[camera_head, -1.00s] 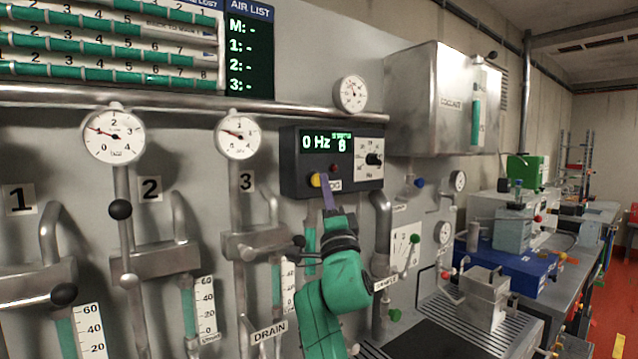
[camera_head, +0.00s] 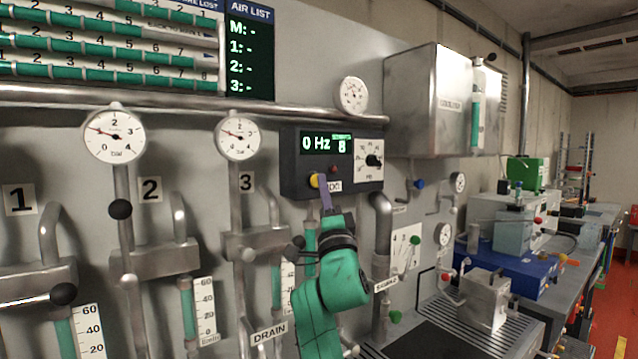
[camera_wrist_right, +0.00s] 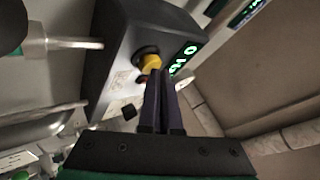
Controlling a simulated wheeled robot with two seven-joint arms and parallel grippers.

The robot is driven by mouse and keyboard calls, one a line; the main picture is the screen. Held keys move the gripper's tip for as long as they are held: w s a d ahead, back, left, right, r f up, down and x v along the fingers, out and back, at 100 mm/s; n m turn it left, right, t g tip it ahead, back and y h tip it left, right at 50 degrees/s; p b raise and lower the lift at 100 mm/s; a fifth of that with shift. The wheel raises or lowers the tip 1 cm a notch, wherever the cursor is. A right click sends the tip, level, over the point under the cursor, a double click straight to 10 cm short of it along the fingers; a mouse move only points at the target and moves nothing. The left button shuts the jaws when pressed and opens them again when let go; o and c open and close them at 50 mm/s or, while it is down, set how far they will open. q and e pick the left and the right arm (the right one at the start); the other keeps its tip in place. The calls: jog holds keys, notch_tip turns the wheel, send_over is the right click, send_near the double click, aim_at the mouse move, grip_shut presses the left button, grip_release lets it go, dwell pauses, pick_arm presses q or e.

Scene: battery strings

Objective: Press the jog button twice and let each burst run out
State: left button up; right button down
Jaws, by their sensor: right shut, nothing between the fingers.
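The dark control box (camera_head: 292,160) is on the wall panel, with a green display (camera_head: 322,143) reading "0 Hz" and an 8 beside it. The yellow jog button (camera_head: 314,181) is at its lower left; it also shows in the right wrist view (camera_wrist_right: 151,63). My right gripper (camera_head: 325,190) is shut and empty, its fingertips just beside the yellow button. In the right wrist view the fingertips (camera_wrist_right: 161,75) are right by the button's edge; I cannot tell whether they touch it. My left gripper is not in view.
A round dial knob (camera_head: 374,160) is on the right of the box. A small red lamp or button (camera_head: 334,169) sits near the yellow button. Pipes, gauges (camera_head: 238,136) and a valve with a black knob (camera_head: 298,242) surround my right arm.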

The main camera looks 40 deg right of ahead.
jog(key=shift+w, duration=0.2)
dwell(0.4)
jog(key=shift+s+p, duration=0.3)
jog(key=shift+s, duration=0.65)
jog(key=s+p, duration=0.1)
jog(key=s, duration=0.4)
jog(key=shift+a, duration=0.1)
dwell(0.3)
